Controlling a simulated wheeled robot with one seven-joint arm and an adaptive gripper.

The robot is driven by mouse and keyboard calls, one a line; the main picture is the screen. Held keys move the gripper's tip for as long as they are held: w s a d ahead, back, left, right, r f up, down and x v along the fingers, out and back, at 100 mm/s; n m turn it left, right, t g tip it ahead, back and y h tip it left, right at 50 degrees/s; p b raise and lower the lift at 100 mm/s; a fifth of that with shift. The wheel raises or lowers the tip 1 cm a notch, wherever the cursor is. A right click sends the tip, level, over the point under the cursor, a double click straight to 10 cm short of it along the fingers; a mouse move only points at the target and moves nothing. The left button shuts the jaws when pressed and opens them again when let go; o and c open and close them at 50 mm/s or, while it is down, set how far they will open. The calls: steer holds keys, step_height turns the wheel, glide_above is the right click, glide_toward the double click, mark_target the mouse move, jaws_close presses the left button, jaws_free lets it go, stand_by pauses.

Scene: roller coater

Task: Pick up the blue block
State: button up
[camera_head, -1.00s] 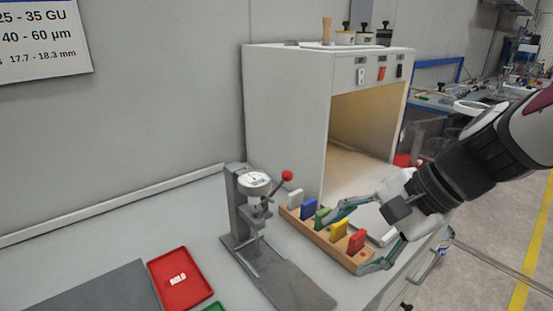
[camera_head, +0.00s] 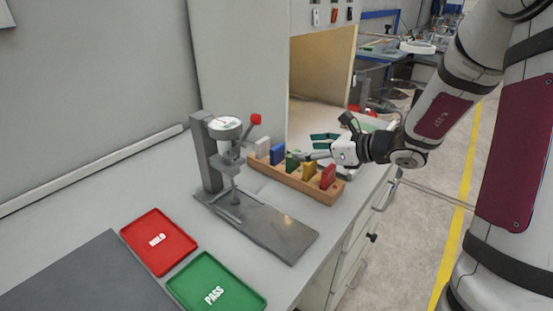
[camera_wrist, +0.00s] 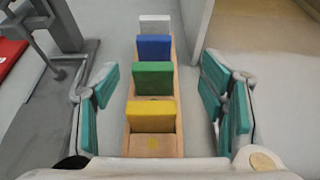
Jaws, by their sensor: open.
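The blue block (camera_head: 277,153) stands upright in a wooden rack (camera_head: 290,181), between a white block (camera_head: 262,147) and a green block (camera_head: 292,163). In the wrist view the blue block (camera_wrist: 154,48) is the second from the far end, behind the green block (camera_wrist: 153,78). My gripper (camera_head: 318,145) is over the rack on its right side in the head view. In the wrist view my gripper (camera_wrist: 165,103) is open and empty, its teal fingers on either side of the rack, nearest the green and yellow blocks. The blue block lies beyond the fingertips.
A yellow block (camera_head: 309,170) and a red block (camera_head: 328,176) stand in the near end of the rack. A dial gauge stand (camera_head: 225,165) is left of it. A red tray (camera_head: 158,241) and a green tray (camera_head: 217,284) lie in front. An open booth (camera_head: 322,75) is behind.

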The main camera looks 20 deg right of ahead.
mark_target(280, 149)
steer(key=x, duration=0.3)
steer(key=shift+a+r+x, duration=0.1)
steer(key=shift+a+x, duration=0.1)
steer(key=shift+x, duration=1.15)
steer(key=shift+a+r+x, duration=0.15)
steer(key=shift+a+x, duration=0.05)
steer(key=shift+x, duration=1.2)
steer(key=shift+s, duration=0.15)
steer(key=c, duration=1.2)
